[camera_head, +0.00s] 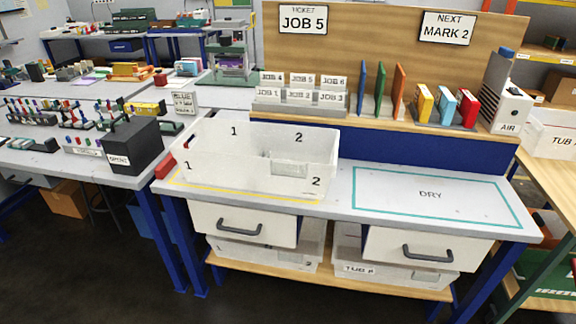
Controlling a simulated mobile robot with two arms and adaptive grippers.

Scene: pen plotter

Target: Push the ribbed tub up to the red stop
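A large whitish tub (215,172), which I take to be the ribbed tub, stands upright on the left part of the grey worktable. It bears several number labels, 1 and 2, and small pale items show inside it. The red stop (165,166) is a small red block at the table's left edge, right beside the tub's left end. I cannot tell whether the two touch. A yellow line (250,197) runs along the tub's front side. Neither of my grippers is in view.
The teal-outlined DRY area (430,192) right of the tub is empty. A ledge behind holds job cards (300,90), coloured panels and a white AIR unit (500,95). A black box (134,145) stands on the neighbouring table at left. More tubs (395,270) sit on the lower shelf.

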